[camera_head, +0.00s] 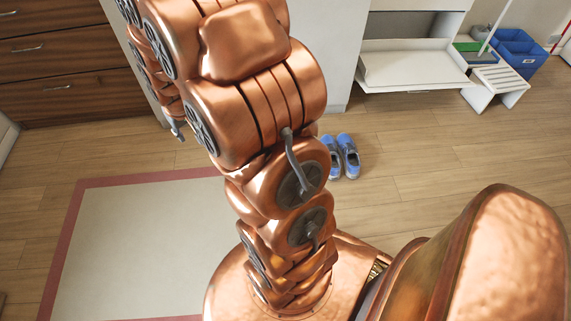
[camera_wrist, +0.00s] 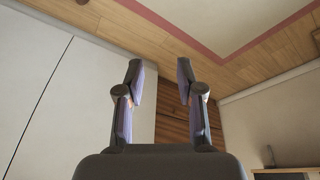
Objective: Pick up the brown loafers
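I see no brown loafers in either view. A pair of blue shoes (camera_head: 343,157) stands on the wood floor in the head view, partly hidden behind my copper-coloured arm. My gripper (camera_wrist: 160,72) is open in the wrist view, its two dark fingers apart with nothing between them. It is well away from the blue shoes, which do not show in the wrist view.
A pale rug with a red border (camera_head: 140,245) lies at the left. Brown drawers (camera_head: 65,60) stand at the back left. A white open drawer or shelf (camera_head: 412,66), a white slatted stool (camera_head: 497,80) and blue bins (camera_head: 520,50) stand at the back right. Floor right of the shoes is clear.

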